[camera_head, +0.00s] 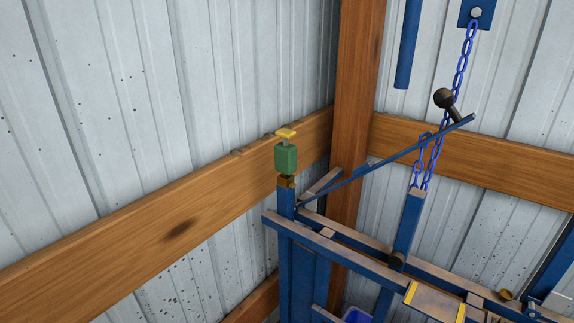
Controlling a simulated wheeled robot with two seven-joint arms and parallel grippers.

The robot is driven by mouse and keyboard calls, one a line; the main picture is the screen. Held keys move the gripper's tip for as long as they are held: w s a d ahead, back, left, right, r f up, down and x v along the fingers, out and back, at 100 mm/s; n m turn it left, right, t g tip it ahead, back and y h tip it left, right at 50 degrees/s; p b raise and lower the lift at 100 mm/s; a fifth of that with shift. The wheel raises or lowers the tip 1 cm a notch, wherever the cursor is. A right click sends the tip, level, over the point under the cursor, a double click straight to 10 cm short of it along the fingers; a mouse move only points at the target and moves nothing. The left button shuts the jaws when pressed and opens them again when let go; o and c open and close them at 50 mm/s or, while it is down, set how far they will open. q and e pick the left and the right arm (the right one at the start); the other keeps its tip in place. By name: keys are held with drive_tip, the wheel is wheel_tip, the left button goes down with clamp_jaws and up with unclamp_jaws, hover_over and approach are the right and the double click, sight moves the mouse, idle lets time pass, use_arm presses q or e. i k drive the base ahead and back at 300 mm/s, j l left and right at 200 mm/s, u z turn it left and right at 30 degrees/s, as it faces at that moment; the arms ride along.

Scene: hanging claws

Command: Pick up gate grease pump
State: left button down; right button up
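The grease pump (286,157) is a green block with a yellow T-shaped top (286,134) and a brass-coloured base (286,182). It stands upright on top of a blue metal post (286,230), near the middle of the head view. The wooden rail passes behind it. Neither of my grippers shows in this view.
A blue metal frame (335,250) fills the lower right. A slanted blue lever (400,155) with a dark knob (443,98) rises from it. A blue chain (461,75) hangs at right. A wooden post (357,90) and rail (130,240) line the corrugated walls.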

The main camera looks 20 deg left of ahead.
sight(285, 157)
drive_tip(key=z, duration=0.45)
drive_tip(key=k+j+z, duration=0.1)
drive_tip(key=z, duration=1.2)
drive_tip(key=k+z, duration=0.1)
drive_tip(key=z, duration=0.3)
drive_tip(key=k+l+u, duration=0.1)
drive_tip(key=u, duration=2.4)
drive_tip(key=k, duration=0.05)
